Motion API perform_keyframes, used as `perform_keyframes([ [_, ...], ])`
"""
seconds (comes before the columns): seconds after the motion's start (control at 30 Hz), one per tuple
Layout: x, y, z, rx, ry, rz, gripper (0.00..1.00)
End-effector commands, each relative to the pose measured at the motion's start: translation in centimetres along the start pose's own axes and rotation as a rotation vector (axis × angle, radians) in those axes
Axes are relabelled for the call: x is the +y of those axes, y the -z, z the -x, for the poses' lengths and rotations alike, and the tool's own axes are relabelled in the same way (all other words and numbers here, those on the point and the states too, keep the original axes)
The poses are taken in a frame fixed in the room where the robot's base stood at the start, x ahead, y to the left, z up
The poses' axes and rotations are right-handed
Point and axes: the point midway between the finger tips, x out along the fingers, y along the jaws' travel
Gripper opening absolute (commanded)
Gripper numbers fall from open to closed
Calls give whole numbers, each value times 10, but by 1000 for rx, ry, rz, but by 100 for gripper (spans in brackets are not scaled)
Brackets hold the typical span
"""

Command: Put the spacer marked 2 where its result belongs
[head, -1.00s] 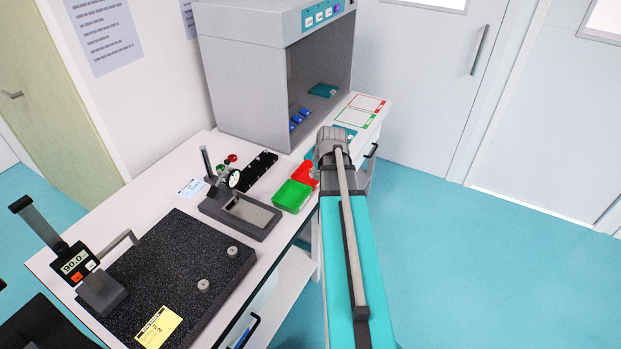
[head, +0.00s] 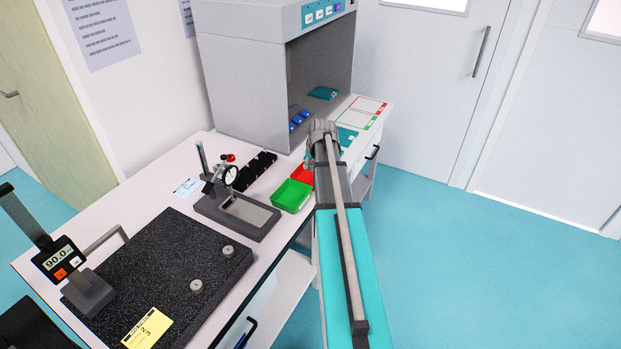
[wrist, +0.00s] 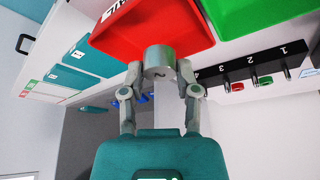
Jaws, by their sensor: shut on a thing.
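My gripper (wrist: 158,92) is shut on a grey cylindrical spacer (wrist: 159,63). A dark mark shows on its face, too small to read surely. In the wrist view the spacer appears in front of the red bin (wrist: 150,28), overlapping its edge; I cannot tell its height over it. The green bin (wrist: 250,12) is beside the red one. In the head view the green bin (head: 291,195) is left of my arm and the red bin (head: 303,174) is partly hidden behind it. The gripper's fingers and the held spacer are hidden there.
Two other spacers (head: 228,251) (head: 196,286) stand on the black granite plate (head: 165,255). A height gauge (head: 60,262) reads 90.0. A dial gauge stand (head: 238,213), a black numbered rack (wrist: 245,67) and a grey cabinet (head: 240,80) stand near the bins.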

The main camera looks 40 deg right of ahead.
Motion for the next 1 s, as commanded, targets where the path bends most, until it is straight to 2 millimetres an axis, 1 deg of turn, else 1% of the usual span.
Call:
perform_keyframes([
  [0.03, 2, 2, -12, 0, 0, 0, 0],
  [0.23, 5, 7, -30, 0, 0, 0, 0],
  [0.4, 6, 9, -34, 0, 0, -1, 0],
  [0.77, 7, 10, -34, 0, 0, -1, 0],
  [0.87, 7, 10, -37, 0, 0, -1, 0],
  [1.0, 9, 13, -48, 0, 0, -1, 0],
])
